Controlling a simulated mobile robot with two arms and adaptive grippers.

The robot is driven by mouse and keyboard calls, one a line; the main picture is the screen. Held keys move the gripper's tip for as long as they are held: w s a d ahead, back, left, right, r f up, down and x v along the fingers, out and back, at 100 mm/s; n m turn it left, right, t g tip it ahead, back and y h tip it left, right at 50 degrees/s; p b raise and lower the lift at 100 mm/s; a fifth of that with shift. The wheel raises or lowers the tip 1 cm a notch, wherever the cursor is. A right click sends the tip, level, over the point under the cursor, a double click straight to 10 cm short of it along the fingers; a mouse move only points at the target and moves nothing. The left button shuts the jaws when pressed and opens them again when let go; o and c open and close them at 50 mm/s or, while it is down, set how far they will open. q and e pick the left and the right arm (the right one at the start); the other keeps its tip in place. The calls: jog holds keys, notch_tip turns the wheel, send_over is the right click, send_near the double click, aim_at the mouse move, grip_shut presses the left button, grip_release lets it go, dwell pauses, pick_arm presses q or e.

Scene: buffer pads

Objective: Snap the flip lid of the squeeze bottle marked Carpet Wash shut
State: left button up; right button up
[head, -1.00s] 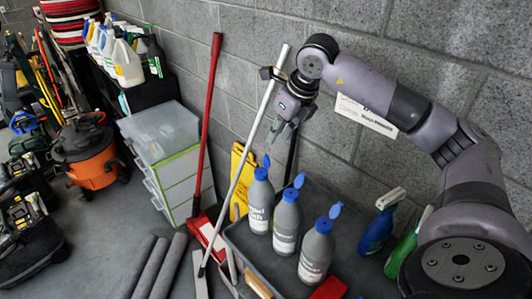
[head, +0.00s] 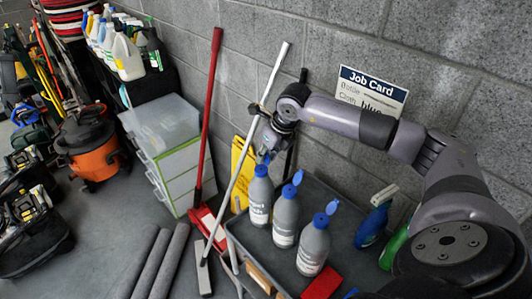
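Three grey squeeze bottles with blue caps stand upright in a row on the cart tray (head: 238,238). The left bottle (head: 259,200) has a partly readable label that seems to end in "pet" on its top line, fitting Carpet Wash. Its blue flip lid (head: 266,158) stands up, open. The middle bottle (head: 285,222) and the right bottle (head: 313,250) also have raised lids; I cannot read their labels. My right gripper (head: 267,150) points down just above the left bottle, at or very near its lid. I cannot tell contact or finger opening. My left gripper is out of view.
A blue spray bottle (head: 372,225), a green bottle (head: 393,249) and a red item (head: 322,283) are on the tray's right side. A grey pole (head: 240,165) and red-handled tool (head: 207,120) lean close by. A job card (head: 372,90) hangs on the wall behind my arm.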

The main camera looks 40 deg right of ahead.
grip_shut()
dwell(0.8)
jog(key=shift+a+f+h+b, duration=0.2)
jog(key=shift+h+b, duration=0.1)
jog(key=shift+b, duration=0.5)
jog(key=h+b, duration=0.1)
jog(key=b, duration=0.2)
jog(key=a+h+b, duration=0.1)
jog(key=h+b, duration=0.1)
jog(key=a+n+t+h+b, duration=0.1)
jog(key=h+b, duration=0.1)
jog(key=b, duration=0.1)
jog(key=shift+s+f+b, duration=0.1)
jog(key=shift+f+b, duration=0.15)
jog(key=shift+b, duration=0.05)
jog(key=shift+r+h+b, duration=0.15)
jog(key=shift+h+b, duration=0.25)
jog(key=shift+b, duration=0.3)
jog(key=shift+c, duration=2)
grip_release()
jog(key=o, duration=0.5)
